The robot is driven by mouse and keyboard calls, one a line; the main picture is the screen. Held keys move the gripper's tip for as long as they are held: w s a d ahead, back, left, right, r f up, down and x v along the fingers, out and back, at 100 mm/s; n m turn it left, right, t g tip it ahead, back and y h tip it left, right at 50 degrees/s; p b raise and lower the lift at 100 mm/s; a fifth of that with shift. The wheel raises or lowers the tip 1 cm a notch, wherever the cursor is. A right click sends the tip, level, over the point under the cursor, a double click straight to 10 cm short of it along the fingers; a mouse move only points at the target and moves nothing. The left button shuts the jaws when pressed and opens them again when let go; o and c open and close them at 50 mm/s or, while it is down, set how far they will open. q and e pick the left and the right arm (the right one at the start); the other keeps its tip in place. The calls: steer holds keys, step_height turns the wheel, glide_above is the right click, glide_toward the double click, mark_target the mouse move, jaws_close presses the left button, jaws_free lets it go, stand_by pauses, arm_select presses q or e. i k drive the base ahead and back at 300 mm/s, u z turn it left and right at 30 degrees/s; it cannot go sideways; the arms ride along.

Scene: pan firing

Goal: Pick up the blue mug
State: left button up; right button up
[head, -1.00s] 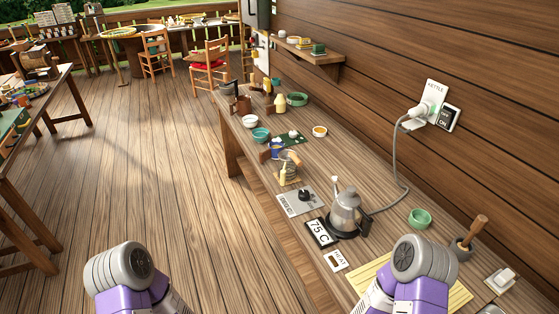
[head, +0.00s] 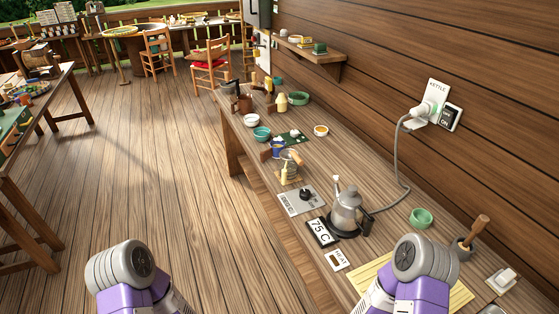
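A small blue object that looks like the blue mug (head: 277,152) stands on the long wooden counter (head: 330,160), left of the centre of its length. It is small in the head view and partly hidden by brown and glass items around it. Two of my purple and grey arm parts show at the bottom edge of the head view, well short of the mug. Neither gripper shows.
A glass item on a stand (head: 289,168) is close in front of the mug. A steel kettle (head: 346,208) with a cord to the wall stands nearer. Bowls, a mortar (head: 462,248) and signs share the counter. The floor (head: 150,170) left of it is clear.

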mark_target(278, 144)
steer(key=u, duration=0.35)
steer(key=i, duration=1.4)
steer(key=u, duration=0.25)
